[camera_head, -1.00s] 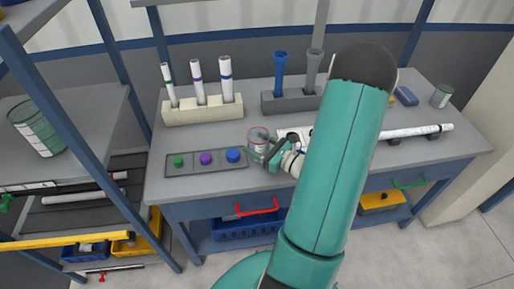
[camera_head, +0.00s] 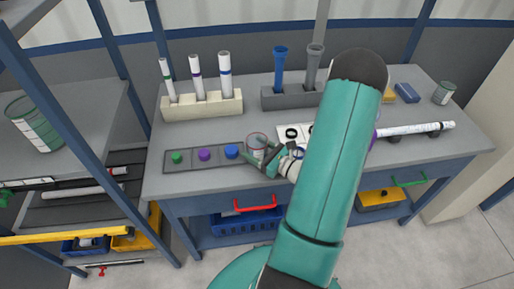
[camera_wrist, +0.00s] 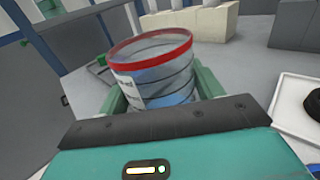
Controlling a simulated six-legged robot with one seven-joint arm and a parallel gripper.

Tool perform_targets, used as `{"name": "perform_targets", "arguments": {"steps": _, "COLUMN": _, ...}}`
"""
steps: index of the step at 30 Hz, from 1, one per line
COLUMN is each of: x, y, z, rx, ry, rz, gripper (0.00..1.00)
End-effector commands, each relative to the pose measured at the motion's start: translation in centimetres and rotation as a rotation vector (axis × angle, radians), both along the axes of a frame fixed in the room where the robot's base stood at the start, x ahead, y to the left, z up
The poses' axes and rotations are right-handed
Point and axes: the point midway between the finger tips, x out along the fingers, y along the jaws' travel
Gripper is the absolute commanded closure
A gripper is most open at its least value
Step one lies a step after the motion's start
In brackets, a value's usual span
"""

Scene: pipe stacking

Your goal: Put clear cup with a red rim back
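The clear cup with a red rim (camera_wrist: 155,68) stands between the fingers of my gripper (camera_wrist: 160,95) in the wrist view, and both fingers press close against its sides. Its lower part is hidden behind the gripper. A white label shows on its left side. In the head view the cup (camera_head: 257,141) is small, just right of the cap tray, with my gripper (camera_head: 262,156) around it at the front part of the bench. I cannot tell whether its base touches the bench.
The grey tray (camera_head: 191,156) with green, purple and blue caps lies left of the cup. A white tray (camera_wrist: 285,90) with black rings is at its right. Pipe holders (camera_head: 202,107) stand behind.

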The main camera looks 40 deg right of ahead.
Motion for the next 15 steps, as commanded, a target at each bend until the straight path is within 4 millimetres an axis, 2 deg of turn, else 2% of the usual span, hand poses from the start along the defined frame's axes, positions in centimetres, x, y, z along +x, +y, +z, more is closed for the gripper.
{"name": "perform_targets", "arguments": {"steps": 1, "x": 0.02, "y": -0.03, "z": 0.04, "rx": -0.001, "ry": 0.0, "rz": 0.0, "gripper": 0.24}}
{"name": "perform_targets", "arguments": {"steps": 3, "x": 0.02, "y": -0.08, "z": 0.04, "rx": -0.001, "ry": 0.0, "rz": 0.0, "gripper": 0.15}}
{"name": "perform_targets", "arguments": {"steps": 11, "x": 0.01, "y": -0.1, "z": 0.11, "rx": -0.001, "ry": 0.0, "rz": 0.0, "gripper": 0.15}}
{"name": "perform_targets", "arguments": {"steps": 15, "x": 0.01, "y": -0.1, "z": 0.85, "rx": -0.004, "ry": -0.001, "rz": 0.0, "gripper": 0.15}}
